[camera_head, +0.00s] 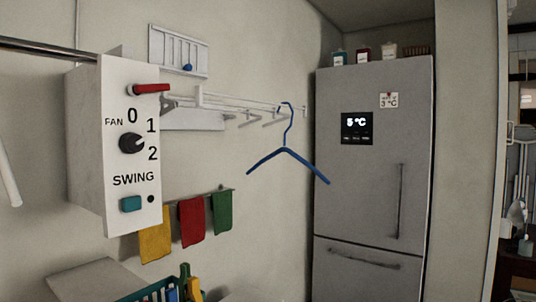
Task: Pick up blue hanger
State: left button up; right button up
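The blue hanger (287,151) hangs by its hook near the right end of a white wall rack (245,103), in the middle of the head view. Its two arms slope down to left and right, and its right arm tip overlaps the edge of the fridge in the picture. Nothing hangs on it. Neither of my grippers shows in the head view.
A white control box (133,145) with a dial and red lever stands close at the left. A grey fridge (372,200) stands at the right. Yellow, red and green cloths (191,222) hang below the rack. A blue-green basket (150,292) sits at the bottom.

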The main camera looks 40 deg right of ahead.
aim_at(281, 149)
jog(key=i+l+u, duration=0.1)
jog(key=l+u, duration=0.2)
jog(key=l, duration=0.6)
jog(key=l+u, duration=0.3)
jog(key=l, duration=2.55)
jog(key=u, duration=0.05)
